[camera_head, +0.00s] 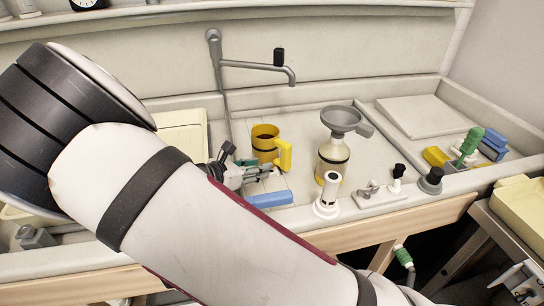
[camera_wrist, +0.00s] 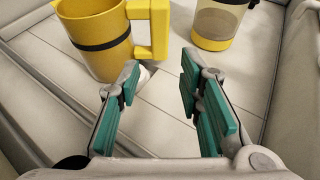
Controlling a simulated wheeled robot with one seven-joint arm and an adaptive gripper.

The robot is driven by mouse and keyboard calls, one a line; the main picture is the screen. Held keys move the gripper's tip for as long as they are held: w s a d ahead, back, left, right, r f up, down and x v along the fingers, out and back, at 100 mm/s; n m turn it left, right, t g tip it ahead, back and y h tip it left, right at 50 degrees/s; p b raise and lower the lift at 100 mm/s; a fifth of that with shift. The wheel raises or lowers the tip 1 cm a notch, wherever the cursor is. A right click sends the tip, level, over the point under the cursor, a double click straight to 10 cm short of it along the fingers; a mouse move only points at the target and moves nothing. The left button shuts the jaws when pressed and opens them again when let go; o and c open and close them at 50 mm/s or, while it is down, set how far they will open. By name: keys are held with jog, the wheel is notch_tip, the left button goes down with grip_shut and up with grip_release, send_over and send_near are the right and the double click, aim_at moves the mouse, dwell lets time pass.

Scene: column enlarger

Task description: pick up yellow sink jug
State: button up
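The yellow sink jug (camera_head: 265,148) stands upright in the sink, with a dark band round its body and a boxy handle (camera_head: 284,156) on its right. My gripper (camera_head: 260,168) is in front of the jug, low over the sink. In the wrist view my gripper (camera_wrist: 160,75) is open and empty, its green-padded fingers apart. The handle lies ahead of the left finger; I see no grip on it.
A clear bottle with yellow base (camera_wrist: 218,25) stands right of the jug, below a grey funnel (camera_head: 340,118). A tap (camera_head: 255,65) reaches over the sink. A blue block (camera_head: 270,198), a white cylinder (camera_head: 327,195) and small fittings (camera_head: 380,192) line the front. My arm hides the left front.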

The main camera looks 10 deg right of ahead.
aim_at(283, 161)
jog(key=x, duration=1.3)
jog(key=shift+w+d+f, duration=0.2)
jog(key=shift+d+f, duration=0.05)
grip_shut()
